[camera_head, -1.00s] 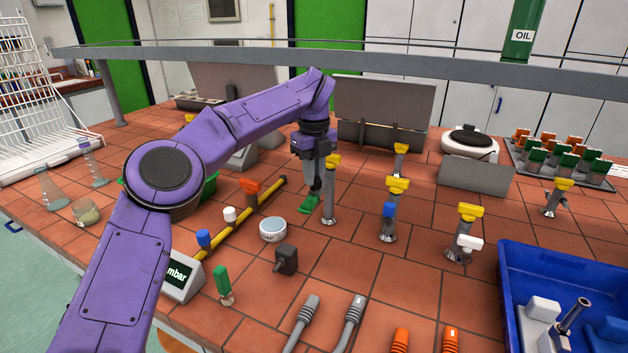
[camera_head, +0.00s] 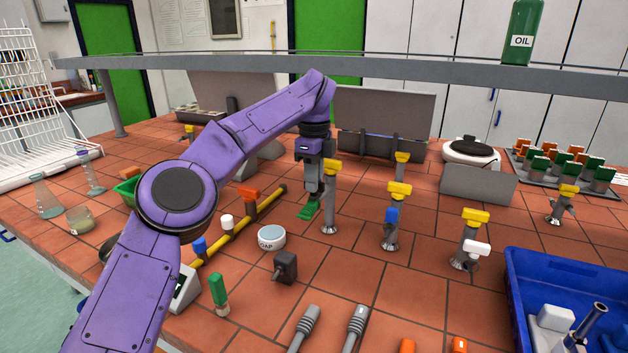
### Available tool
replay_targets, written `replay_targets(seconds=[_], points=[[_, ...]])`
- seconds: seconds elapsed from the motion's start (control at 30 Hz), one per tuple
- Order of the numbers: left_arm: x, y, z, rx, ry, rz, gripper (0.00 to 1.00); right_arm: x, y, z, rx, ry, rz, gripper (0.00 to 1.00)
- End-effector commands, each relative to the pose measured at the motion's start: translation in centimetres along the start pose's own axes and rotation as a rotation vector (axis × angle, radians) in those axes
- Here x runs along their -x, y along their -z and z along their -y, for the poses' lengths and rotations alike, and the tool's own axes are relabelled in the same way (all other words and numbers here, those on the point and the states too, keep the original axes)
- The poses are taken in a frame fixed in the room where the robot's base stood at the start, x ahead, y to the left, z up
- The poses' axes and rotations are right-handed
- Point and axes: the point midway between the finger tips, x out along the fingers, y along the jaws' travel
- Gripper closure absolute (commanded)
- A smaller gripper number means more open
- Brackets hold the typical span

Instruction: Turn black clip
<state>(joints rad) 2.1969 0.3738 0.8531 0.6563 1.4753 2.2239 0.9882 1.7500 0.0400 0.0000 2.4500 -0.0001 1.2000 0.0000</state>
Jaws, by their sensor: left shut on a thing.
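My left gripper (camera_head: 314,190) points down over the middle of the bench, in front of a tap with a yellow handle. It is shut on a small green piece (camera_head: 308,211) that sticks out below the fingertips, close above the tiles; I cannot tell if it touches them. A black block-like piece (camera_head: 287,266) with a short stub stands on the tiles nearer to me, apart from the gripper. It is the only small black piece I make out, and I cannot tell whether it is the black clip. My right gripper is not in view.
A round white pot (camera_head: 271,238) and a yellow pipe (camera_head: 237,230) with coloured valves lie left of the gripper. Yellow-handled taps (camera_head: 391,217) stand to the right. A blue crate (camera_head: 512,300) fills the lower right. Grey hoses (camera_head: 355,325) lie in front.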

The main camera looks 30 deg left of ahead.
Motion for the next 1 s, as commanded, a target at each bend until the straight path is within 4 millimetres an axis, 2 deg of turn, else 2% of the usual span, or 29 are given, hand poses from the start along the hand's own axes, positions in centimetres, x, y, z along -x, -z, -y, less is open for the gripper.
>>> replay_targets(seconds=[0.4, 0.43, 0.5, 0.8, 0.87, 1.0], points=[[0.1, -0.1, 0.0, 0.008, 0.001, 0.001, 1.00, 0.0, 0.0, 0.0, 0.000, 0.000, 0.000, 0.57], [0.1, -0.1, 0.0, 0.008, 0.001, 0.001, 0.73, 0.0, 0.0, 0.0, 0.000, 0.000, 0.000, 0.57], [0.1, -0.1, 0.0, 0.007, 0.001, 0.001, 0.57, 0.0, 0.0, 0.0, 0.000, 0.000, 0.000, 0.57], [0.4, 0.0, 0.0, 0.007, 0.001, 0.001, 0.57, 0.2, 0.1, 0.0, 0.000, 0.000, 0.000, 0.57], [1.3, 0.0, 0.0, 0.007, 0.001, 0.001, 0.57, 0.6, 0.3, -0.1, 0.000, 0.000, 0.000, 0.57], [4.9, 0.0, 0.1, 0.010, 0.003, 0.002, 0.57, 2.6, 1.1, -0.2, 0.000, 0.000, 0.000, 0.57]])
